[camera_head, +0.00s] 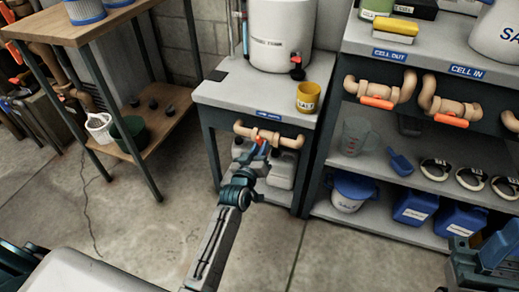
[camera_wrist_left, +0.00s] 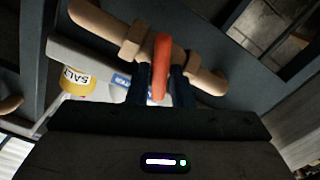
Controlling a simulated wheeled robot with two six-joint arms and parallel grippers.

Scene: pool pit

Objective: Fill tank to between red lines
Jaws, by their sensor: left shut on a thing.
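A white cylindrical tank (camera_head: 282,36) stands on the small grey table in the head view, with a dark and red fitting at its lower right. Lines on the tank are too small to tell. Below the tabletop runs a tan pipe valve (camera_head: 287,141). My left gripper (camera_head: 262,147) reaches up to this valve and is shut on its orange-red handle. In the left wrist view the handle (camera_wrist_left: 161,68) stands between my two dark fingers (camera_wrist_left: 160,90), across the tan pipe (camera_wrist_left: 200,78). My right gripper (camera_head: 490,255) is only partly visible at the lower right.
A yellow salt cup (camera_head: 308,97) sits on the tank table, and also shows in the left wrist view (camera_wrist_left: 77,80). The right bench (camera_head: 400,60) holds more orange-handled valves, with a jug, a blue scoop and blue containers below. A wooden shelf (camera_head: 150,130) stands left. Floor between is clear.

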